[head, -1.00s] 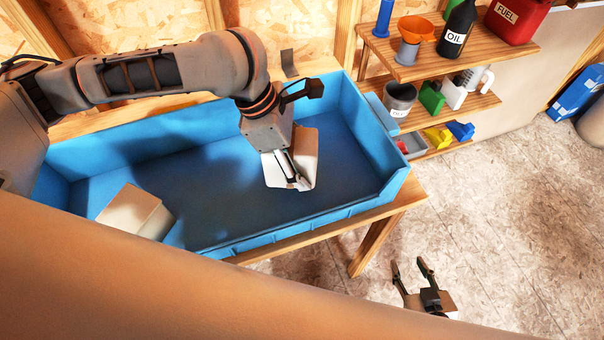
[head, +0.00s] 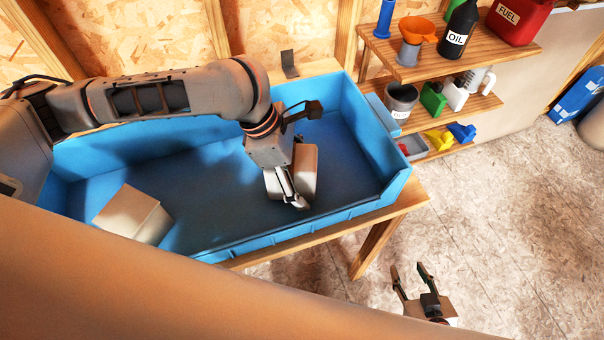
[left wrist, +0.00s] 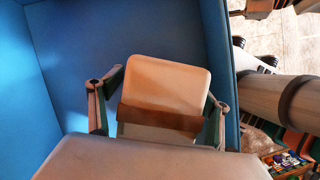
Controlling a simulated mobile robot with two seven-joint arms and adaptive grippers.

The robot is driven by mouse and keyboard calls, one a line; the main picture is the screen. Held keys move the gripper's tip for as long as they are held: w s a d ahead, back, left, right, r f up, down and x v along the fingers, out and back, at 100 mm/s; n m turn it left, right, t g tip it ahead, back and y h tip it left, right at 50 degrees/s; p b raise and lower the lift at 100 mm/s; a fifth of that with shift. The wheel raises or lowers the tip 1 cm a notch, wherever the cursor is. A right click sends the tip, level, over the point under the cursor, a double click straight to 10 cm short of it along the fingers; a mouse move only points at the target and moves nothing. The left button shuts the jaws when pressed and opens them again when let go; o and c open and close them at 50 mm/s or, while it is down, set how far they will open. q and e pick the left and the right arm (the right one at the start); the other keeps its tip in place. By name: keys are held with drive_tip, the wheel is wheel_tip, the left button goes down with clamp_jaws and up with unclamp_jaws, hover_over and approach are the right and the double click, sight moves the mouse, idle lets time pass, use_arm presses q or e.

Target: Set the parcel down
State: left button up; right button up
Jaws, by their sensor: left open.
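The parcel (head: 307,172), a small tan box, is at the right end of the blue tray (head: 372,150), low over or on its floor; contact with the floor is hidden. In the left wrist view the parcel (left wrist: 168,85) shows a brown strip across it. My left gripper (head: 287,188) reaches down into the tray at the parcel. In the left wrist view its fingers (left wrist: 160,100) stand apart on either side of the parcel, with a narrow gap showing at the left. My right gripper (head: 409,268) is open and empty over the floor at lower right.
Another tan box (head: 133,215) sits at the left end of the tray. The tray stands on a wooden bench (head: 375,245); its middle floor is clear. Wooden shelves (head: 470,60) with bottles, a fuel can and small bins stand at the right.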

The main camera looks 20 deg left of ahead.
use_arm(q)
drive_tip(key=p+v, duration=0.2)
drive_tip(key=v, duration=0.9)
drive_tip(key=shift+s+a+r, duration=0.1)
drive_tip(key=shift+a+r, duration=0.1)
drive_tip(key=shift+r, duration=0.3)
drive_tip(key=shift+s+f, duration=0.1)
